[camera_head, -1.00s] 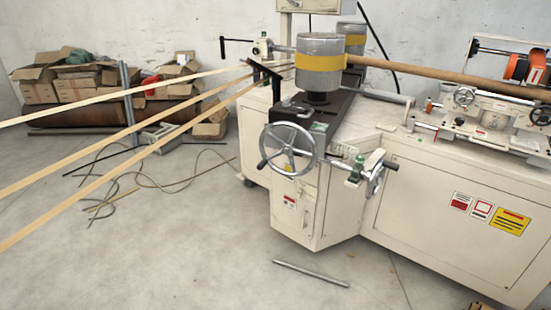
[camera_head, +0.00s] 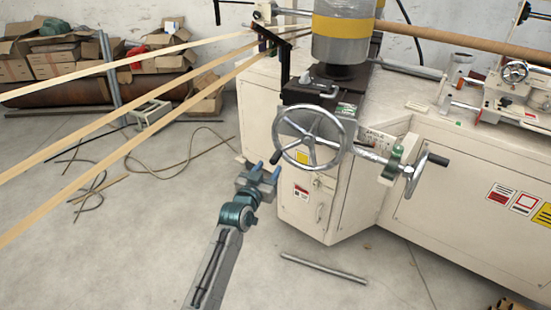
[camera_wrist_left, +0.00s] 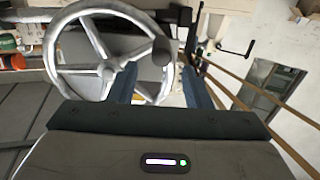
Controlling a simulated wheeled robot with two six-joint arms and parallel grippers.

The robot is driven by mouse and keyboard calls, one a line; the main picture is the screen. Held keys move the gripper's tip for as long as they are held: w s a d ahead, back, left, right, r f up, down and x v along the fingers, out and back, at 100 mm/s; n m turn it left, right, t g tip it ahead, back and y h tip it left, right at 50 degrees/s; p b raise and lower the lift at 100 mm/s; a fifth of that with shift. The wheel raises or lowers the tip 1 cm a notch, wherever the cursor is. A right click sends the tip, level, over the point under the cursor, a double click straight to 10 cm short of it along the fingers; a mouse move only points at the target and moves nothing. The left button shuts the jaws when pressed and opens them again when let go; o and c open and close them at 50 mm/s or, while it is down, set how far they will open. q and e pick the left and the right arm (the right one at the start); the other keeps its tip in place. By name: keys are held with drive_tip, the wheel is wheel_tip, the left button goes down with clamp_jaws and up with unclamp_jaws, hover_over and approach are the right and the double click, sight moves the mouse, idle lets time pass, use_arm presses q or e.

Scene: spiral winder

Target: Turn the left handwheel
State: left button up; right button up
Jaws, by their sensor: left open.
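The left handwheel (camera_head: 337,121) is a silver spoked wheel on the front of the cream machine, with a dark knob handle (camera_head: 276,156) at its lower left rim. My left gripper (camera_head: 268,169) is open, just below and left of the wheel, close to the knob. In the left wrist view the handwheel (camera_wrist_left: 74,74) fills the upper left, and the knob (camera_wrist_left: 163,50) appears between the fingers of my open left gripper (camera_wrist_left: 163,82). Contact with the knob cannot be told. My right gripper is not in view.
A smaller handwheel (camera_head: 410,178) with a crank handle sits to the right on the machine (camera_head: 270,100). Wooden strips (camera_head: 100,165) run in from the left. A metal bar (camera_head: 323,268) lies on the floor. Cardboard boxes (camera_head: 90,60) stand at the back left.

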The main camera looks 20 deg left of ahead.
sight(273, 162)
use_arm(q)
drive_tip(key=w, duration=0.6)
drive_tip(key=shift+w+d+f, duration=0.15)
drive_tip(key=shift+d, duration=0.05)
drive_tip(key=shift+c, duration=0.4)
clamp_jaws()
